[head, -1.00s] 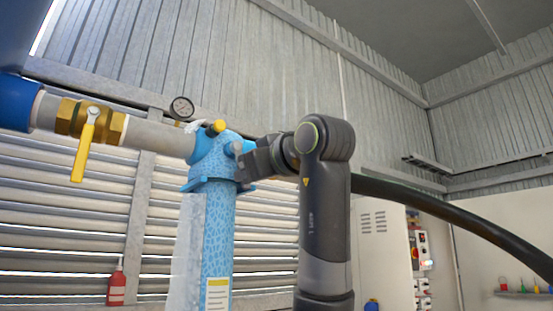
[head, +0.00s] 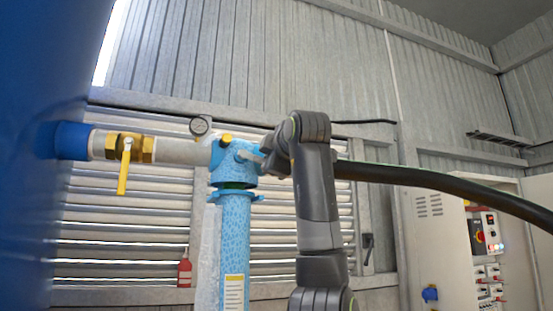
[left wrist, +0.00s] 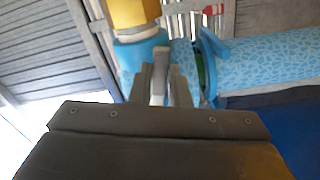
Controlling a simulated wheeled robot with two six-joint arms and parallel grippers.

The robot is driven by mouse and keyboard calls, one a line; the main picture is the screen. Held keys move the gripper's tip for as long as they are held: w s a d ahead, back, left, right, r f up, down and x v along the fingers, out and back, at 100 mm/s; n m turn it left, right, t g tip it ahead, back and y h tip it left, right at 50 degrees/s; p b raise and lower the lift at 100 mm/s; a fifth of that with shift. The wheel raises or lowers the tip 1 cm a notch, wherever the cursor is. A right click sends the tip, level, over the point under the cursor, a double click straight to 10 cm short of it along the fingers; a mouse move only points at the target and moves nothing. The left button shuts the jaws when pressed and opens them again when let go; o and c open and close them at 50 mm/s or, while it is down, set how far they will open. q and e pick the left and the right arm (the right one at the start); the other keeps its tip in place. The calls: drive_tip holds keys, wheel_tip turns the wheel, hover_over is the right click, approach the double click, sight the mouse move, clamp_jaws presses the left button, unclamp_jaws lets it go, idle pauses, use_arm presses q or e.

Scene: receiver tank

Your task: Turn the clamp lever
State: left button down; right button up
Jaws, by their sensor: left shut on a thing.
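The clamp lever is a light grey handle (head: 248,156) on the right side of the blue filter head (head: 228,153). My left gripper (head: 262,160) reaches it from the right, its jaws partly hidden by my wrist. In the left wrist view the two fingers (left wrist: 160,88) are shut on the grey lever (left wrist: 158,82). The blue speckled housing (head: 234,240) hangs upright under the head. A dark green band (head: 236,185) shows between the head and the housing's collar (head: 236,196). My right gripper is not in view.
A grey pipe (head: 183,152) runs left from the head to a brass valve with a yellow handle (head: 125,165) and the large blue tank (head: 45,200). A black hose (head: 440,180) runs right, towards a control cabinet (head: 480,250).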

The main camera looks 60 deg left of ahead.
use_arm(q)
drive_tip(key=r+n, duration=0.1)
drive_tip(key=n, duration=0.1)
drive_tip(key=shift+w+r+n+p, duration=0.15)
drive_tip(key=shift+r+n+p, duration=0.25)
idle(0.4)
drive_tip(key=c, duration=1.4)
unclamp_jaws()
drive_tip(key=shift+o, duration=0.2)
drive_tip(key=shift+d+f, duration=0.1)
